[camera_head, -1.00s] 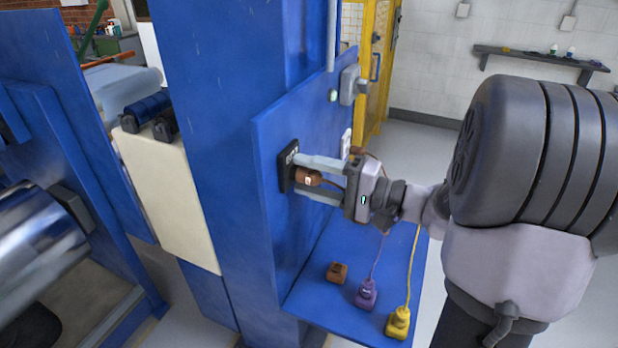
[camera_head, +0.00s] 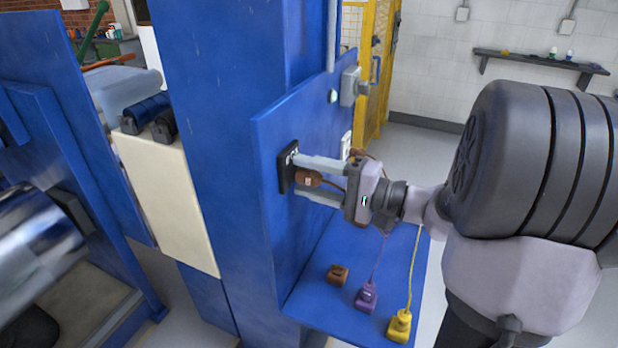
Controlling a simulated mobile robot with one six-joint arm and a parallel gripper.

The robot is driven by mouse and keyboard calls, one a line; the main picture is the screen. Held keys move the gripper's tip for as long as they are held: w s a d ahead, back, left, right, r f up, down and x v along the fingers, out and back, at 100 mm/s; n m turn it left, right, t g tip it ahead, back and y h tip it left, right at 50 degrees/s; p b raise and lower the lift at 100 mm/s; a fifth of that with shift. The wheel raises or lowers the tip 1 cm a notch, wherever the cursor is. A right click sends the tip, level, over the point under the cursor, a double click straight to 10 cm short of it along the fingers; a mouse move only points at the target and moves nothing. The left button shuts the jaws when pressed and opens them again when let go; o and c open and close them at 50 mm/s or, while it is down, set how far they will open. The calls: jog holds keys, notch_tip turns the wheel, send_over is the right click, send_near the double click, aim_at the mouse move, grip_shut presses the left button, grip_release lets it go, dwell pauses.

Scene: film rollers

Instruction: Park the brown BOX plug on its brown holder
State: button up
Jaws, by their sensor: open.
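The brown plug (camera_head: 306,179) sits at the black socket plate (camera_head: 287,167) on the blue panel, its cord running back toward my gripper. My gripper (camera_head: 309,180) is open, with one finger above the plug and one below it, both reaching close to the panel. Whether either finger touches the plug cannot be told. The brown holder (camera_head: 337,275) stands empty on the blue shelf (camera_head: 309,293), to the left of the purple plug.
A purple plug (camera_head: 366,296) and a yellow plug (camera_head: 399,326) stand on the shelf with cords rising from them. A white outlet (camera_head: 346,144) and a grey switch box (camera_head: 350,86) are on the panel. A shiny roller (camera_head: 38,243) is at left.

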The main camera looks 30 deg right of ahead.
aim_at(322, 180)
jog(key=shift+c, duration=0.2)
grip_shut()
dwell(1.2)
jog(key=shift+b+v, duration=1.8)
jog(key=shift+v, duration=1.25)
